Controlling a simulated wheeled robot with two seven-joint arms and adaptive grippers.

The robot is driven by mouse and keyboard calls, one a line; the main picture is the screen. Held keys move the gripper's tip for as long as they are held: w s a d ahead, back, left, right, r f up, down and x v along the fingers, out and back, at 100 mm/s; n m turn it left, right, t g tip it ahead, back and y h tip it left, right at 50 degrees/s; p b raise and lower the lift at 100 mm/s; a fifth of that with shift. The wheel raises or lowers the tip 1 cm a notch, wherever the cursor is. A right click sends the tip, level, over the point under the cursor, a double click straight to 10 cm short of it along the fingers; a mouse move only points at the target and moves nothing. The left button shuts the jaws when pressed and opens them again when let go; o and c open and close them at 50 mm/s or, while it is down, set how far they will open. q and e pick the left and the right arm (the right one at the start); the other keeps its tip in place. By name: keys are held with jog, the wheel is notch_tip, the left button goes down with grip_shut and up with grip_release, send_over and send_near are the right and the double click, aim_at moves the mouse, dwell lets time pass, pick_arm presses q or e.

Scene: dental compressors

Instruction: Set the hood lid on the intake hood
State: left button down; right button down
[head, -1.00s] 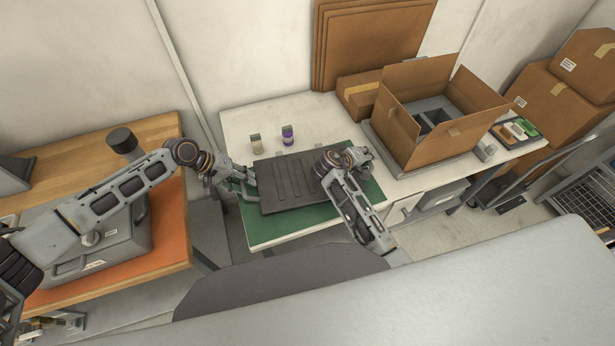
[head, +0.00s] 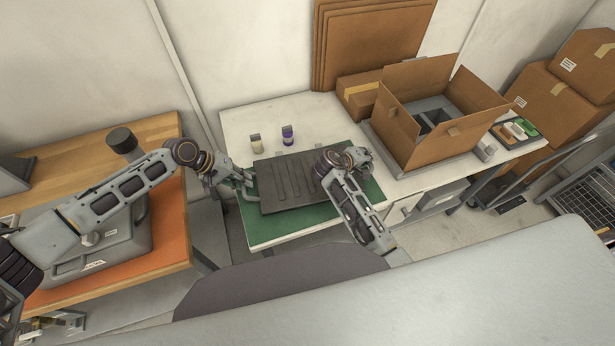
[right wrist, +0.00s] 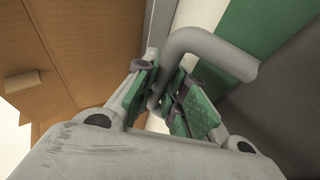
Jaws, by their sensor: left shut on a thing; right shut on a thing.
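A dark grey ribbed panel (head: 287,181), which looks like the hood lid, lies flat over the green mat (head: 265,228), with a grey tube handle at its ends. My left gripper (head: 247,181) is shut on the handle at its left end. My right gripper (head: 358,158) is at its right end; in the right wrist view its green-padded fingers (right wrist: 168,100) are shut on the bent grey handle (right wrist: 205,42). I cannot tell whether the panel touches the mat. Which thing is the intake hood is unclear; a grey housing (head: 125,243) stands on the orange mat at left.
Two small bottles, one grey (head: 256,144) and one purple (head: 287,135), stand behind the panel. An open cardboard box (head: 455,146) stands close on the right. A black cylinder (head: 123,142) stands on the wooden bench. The white table is clear around the bottles.

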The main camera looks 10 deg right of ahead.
pick_arm(q)
jog(key=shift+r, duration=0.3)
pick_arm(e)
jog(key=shift+r, duration=0.25)
